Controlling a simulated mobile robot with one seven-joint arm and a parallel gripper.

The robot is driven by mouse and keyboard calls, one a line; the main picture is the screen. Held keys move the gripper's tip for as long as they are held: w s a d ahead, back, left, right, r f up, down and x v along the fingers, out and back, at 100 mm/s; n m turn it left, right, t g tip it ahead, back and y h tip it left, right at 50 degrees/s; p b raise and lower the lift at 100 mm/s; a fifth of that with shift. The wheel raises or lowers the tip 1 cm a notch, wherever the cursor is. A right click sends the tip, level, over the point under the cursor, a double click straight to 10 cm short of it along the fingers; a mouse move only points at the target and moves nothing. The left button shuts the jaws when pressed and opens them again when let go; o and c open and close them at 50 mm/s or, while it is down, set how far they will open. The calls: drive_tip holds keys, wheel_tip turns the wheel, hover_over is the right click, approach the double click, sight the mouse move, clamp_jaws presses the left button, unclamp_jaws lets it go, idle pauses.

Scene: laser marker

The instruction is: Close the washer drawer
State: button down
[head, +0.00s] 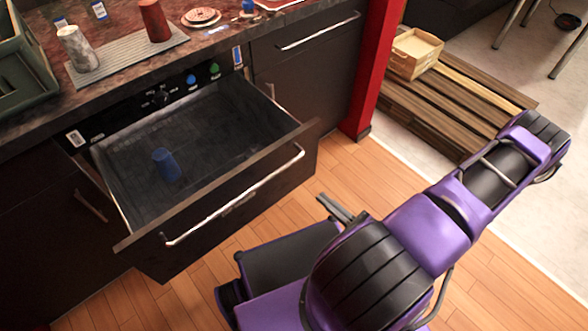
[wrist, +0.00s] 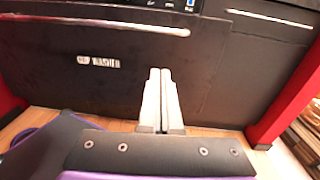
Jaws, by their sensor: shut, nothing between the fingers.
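The washer drawer (head: 222,213) is pulled well out from the dark counter front, with a silver bar handle across its front. A blue cup-like object (head: 166,164) stands inside it on the dark drawer floor. My gripper (head: 322,200) is low in front of the drawer, near its right front corner in the head view, apart from the handle. In the wrist view the drawer front (wrist: 100,85) fills much of the picture, and my gripper (wrist: 160,72) shows its two fingers together and empty, pointing at the lower part of that front. Whether they touch it I cannot tell.
Dials and buttons sit on the panel (head: 165,97) behind the drawer. A closed drawer with a handle (head: 318,33) is to its right. A red post (head: 374,70) and a wooden pallet (head: 450,95) stand further right. Wooden floor (head: 360,165) is open before the drawer.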

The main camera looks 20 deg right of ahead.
drive_tip(key=b, duration=0.1)
approach(285, 160)
drive_tip(key=shift+m+t+h, duration=0.3)
drive_tip(key=shift+m+h, duration=0.1)
drive_tip(key=x, duration=0.7)
drive_tip(key=shift+s+a+f, duration=0.1)
drive_tip(key=shift+s+a, duration=0.05)
drive_tip(key=shift+a, duration=0.1)
